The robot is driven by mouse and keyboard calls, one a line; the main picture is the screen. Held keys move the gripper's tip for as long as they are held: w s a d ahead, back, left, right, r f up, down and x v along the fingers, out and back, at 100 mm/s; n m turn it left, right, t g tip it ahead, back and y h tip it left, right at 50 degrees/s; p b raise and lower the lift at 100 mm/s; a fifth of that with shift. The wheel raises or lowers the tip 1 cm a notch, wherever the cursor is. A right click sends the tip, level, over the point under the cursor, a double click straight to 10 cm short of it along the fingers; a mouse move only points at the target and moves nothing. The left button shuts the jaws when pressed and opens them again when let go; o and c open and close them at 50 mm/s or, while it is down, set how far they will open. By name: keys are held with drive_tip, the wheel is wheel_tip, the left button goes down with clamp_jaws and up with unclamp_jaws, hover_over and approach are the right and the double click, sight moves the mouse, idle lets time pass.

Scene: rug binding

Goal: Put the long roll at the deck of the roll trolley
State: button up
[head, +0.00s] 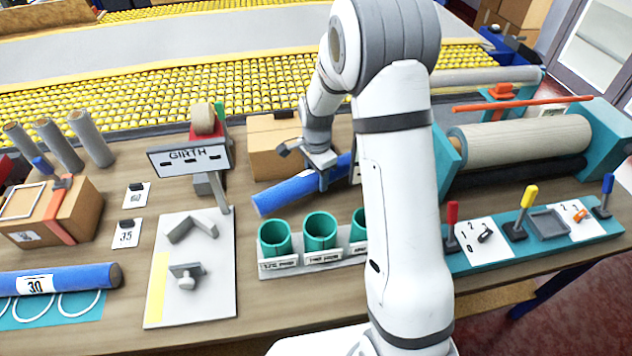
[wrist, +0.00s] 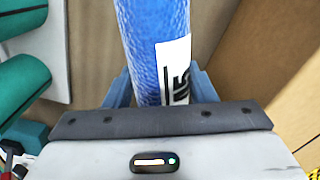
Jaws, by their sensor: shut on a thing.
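A blue roll (head: 288,192) with a white label is in my gripper (head: 322,172), over the table behind the green cups. It slants, with its left end lower in the picture; my arm hides its right part. In the wrist view the blue roll (wrist: 150,45) runs between the two fingers, its label partly cut off. Another blue roll (head: 75,278), labelled 30, lies at the left front of the table on a teal sheet. I cannot make out a roll trolley or its deck in these views.
Green cups (head: 321,236) in a labelled rack stand in front of the held roll. A cardboard box (head: 262,150) is behind it, and a GIRTH sign (head: 190,158) is to its left. A teal-ended roller machine (head: 525,140) and a lever panel (head: 545,228) are at right.

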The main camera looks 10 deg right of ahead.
sight(317, 182)
drive_tip(key=shift+f, duration=1.7)
drive_tip(key=o, duration=1.1)
drive_tip(key=shift+r, duration=0.1)
